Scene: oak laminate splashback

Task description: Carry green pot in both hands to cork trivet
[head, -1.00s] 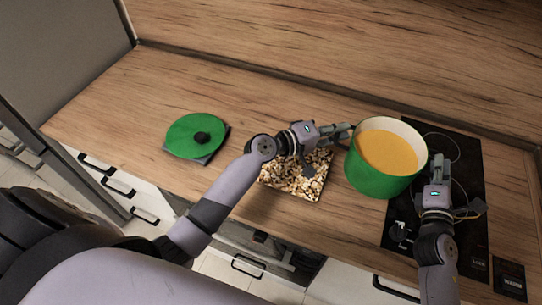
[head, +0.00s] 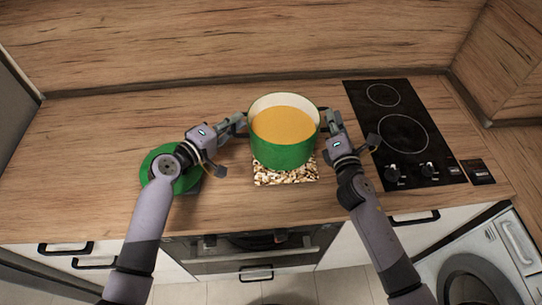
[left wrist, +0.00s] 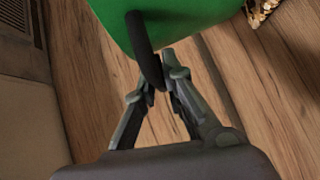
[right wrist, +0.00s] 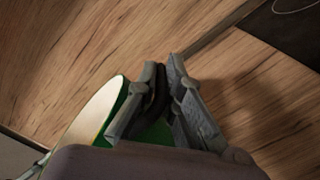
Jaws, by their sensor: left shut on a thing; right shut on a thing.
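The green pot (head: 283,154), filled with orange soup (head: 284,125), is upright between my two grippers. My left gripper (head: 241,121) is shut on its left handle; this black handle (left wrist: 143,38) shows between the fingers in the left wrist view. My right gripper (head: 328,120) is shut on the opposite handle (right wrist: 158,95), partly hidden by the fingers in the right wrist view. The speckled cork trivet (head: 286,178) lies on the worktop, its front part showing below the pot and its back part hidden. I cannot tell whether the pot touches it.
A green lid (head: 150,163) lies on a dark square at the left, partly covered by my left arm. The black hob (head: 404,135) is to the right and looks empty. A wooden splashback (head: 230,45) stands behind. The worktop behind the lid is clear.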

